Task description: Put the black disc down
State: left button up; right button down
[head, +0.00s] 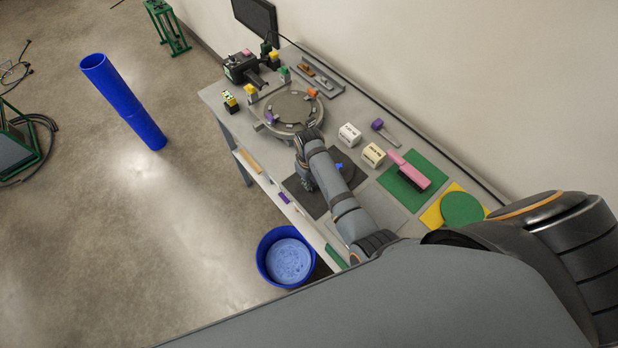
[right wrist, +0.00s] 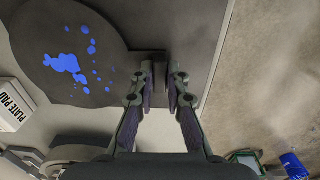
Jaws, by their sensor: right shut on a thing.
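The black disc (right wrist: 95,75) has blue splotches on its face and a short tab toward my right gripper (right wrist: 160,85). The gripper is shut on this tab in the right wrist view. In the head view the right gripper (head: 308,184) is low over the dark square mat (head: 318,207) on the bench, and my forearm hides part of the disc (head: 347,172). The disc lies flat over or just above the mat; I cannot tell whether it touches. My left gripper is not in view.
A white block lettered PLATE PAD (right wrist: 12,105) stands close to the disc. A ring-shaped fixture (head: 268,128) is farther back on the bench (head: 222,108). A green mat with a pink-and-black brush (head: 408,170) and a green disc (head: 462,208) lie to the right. A blue bin (head: 262,262) stands below.

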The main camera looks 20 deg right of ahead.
jog(key=c, duration=1.6)
grip_release()
jog(key=shift+s+a, duration=0.1)
jog(key=shift+s, duration=0.2)
jog(key=shift+c, duration=0.2)
jog(key=shift+o, duration=1.2)
jog(key=shift+s+r, duration=0.15)
jog(key=shift+s, duration=0.2)
jog(key=shift+o, duration=0.2)
jog(key=shift+w+r, duration=0.1)
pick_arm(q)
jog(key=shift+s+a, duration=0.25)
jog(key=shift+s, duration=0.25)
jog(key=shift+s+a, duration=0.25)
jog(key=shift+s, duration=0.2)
pick_arm(e)
notch_tip(320, 180, up, 12)
jog(key=shift+a, duration=0.1)
